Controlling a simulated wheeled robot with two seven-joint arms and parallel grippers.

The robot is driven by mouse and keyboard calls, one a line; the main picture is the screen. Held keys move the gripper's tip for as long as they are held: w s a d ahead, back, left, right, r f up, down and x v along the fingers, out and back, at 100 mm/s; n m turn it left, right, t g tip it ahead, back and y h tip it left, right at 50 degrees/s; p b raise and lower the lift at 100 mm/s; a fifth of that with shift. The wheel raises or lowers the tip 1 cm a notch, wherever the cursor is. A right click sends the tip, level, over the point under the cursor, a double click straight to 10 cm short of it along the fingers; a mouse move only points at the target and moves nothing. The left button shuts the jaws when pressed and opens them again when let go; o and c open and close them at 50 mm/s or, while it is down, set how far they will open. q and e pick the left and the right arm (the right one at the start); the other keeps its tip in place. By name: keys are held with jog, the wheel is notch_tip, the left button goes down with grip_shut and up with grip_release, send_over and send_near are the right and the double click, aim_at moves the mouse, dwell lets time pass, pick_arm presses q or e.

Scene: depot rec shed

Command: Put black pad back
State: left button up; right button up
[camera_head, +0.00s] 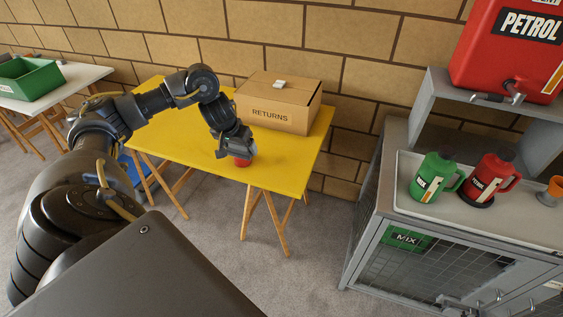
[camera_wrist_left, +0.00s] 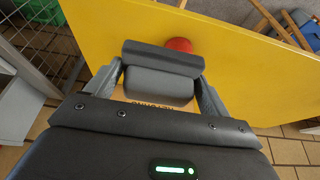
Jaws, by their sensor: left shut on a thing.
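My left gripper (camera_head: 236,152) is low over the front part of the yellow table (camera_head: 185,139). It is shut on a small red thing (camera_head: 242,162), mostly hidden by the fingers. In the left wrist view, part of the red thing (camera_wrist_left: 180,45) shows past the dark finger bars of the left gripper (camera_wrist_left: 160,72). A flat black round pad (camera_head: 478,201) lies under the red jug (camera_head: 487,179) on the pale tray at right. My right gripper is not in view.
A RETURNS box (camera_head: 277,116) stands on the table behind my left gripper. A large red petrol container (camera_head: 490,60) stands above. A green crate (camera_head: 28,82) is far left.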

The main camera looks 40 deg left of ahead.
pick_arm(q)
jog(key=shift+a, duration=0.3)
jog(key=w+d+f, duration=0.4)
jog(key=w+d, duration=0.2)
jog(key=w, duration=0.1)
jog(key=b, duration=0.2)
send_near(282, 170)
jog(key=shift+w+a+f, duration=0.45)
jog(key=shift+w+a, duration=0.05)
jog(key=shift+a, duration=0.2)
jog(key=shift+w+d+f, duration=0.2)
jog(key=shift+w+f, duration=0.1)
jog(key=shift+w, duration=0.05)
jog(key=f, duration=0.1)
jog(key=f+b, duration=0.2)
jog(key=f, duration=0.1)
jog(key=shift+w+d+f, duration=0.1)
jog(key=shift+w+d, duration=0.15)
jog(key=shift+w, duration=0.05)
jog(key=o, duration=0.8)
jog(key=shift+o, duration=0.4)
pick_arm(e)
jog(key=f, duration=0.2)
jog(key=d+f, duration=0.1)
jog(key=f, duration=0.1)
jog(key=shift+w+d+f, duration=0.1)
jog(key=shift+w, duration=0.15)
